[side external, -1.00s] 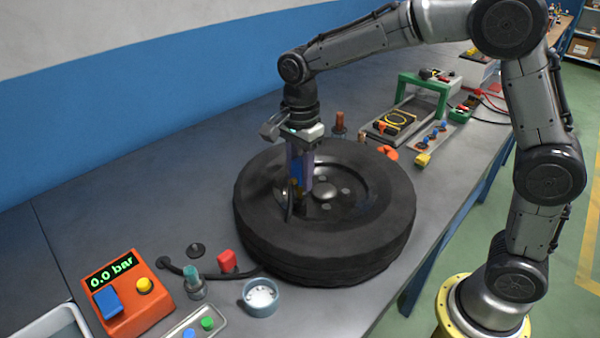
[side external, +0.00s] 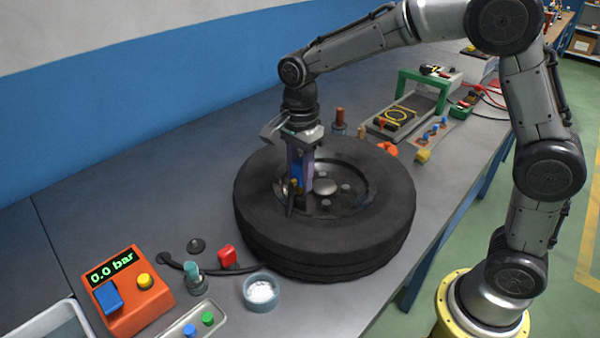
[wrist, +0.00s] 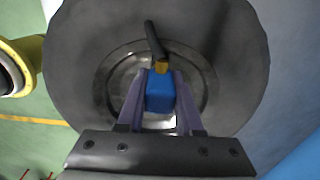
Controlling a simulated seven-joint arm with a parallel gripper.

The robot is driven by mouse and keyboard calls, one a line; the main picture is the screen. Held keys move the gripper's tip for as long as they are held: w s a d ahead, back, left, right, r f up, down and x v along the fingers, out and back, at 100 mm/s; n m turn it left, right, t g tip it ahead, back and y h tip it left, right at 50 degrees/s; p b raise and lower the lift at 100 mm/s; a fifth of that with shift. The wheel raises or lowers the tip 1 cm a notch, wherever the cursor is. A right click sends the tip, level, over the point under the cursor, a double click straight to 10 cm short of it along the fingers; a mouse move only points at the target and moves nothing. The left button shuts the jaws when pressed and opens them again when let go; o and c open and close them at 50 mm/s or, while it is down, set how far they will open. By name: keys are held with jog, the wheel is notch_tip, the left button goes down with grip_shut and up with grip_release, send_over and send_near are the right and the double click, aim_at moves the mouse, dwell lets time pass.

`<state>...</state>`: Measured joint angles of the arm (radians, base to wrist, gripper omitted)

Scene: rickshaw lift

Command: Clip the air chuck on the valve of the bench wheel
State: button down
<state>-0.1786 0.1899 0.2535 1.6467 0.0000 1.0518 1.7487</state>
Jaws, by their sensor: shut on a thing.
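The bench wheel (side external: 330,240) lies flat on the bench, a black tyre around a dark rim. My gripper (side external: 298,190) points down over the left part of the rim. In the wrist view my gripper (wrist: 160,100) is shut on the air chuck (wrist: 160,92), a blue body with a brass end. A short black stem (wrist: 153,38) extends from the brass end over the wheel; it may be the valve or a part of the chuck. I cannot tell whether the chuck is on the valve. The fingers partly hide the chuck in the side view.
An orange gauge box (side external: 130,290) reading 0.0 bar stands at front left. Near it are a red block (side external: 227,256), a teal-topped fitting (side external: 193,276) and a grey-blue cup (side external: 261,292). Trays and a green frame (side external: 425,88) stand behind the wheel.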

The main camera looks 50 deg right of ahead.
aim_at(300, 160)
jog(key=shift+f, duration=0.4)
dwell(0.3)
jog(key=shift+c, duration=1.2)
grip_release()
jog(key=shift+r, duration=3.55)
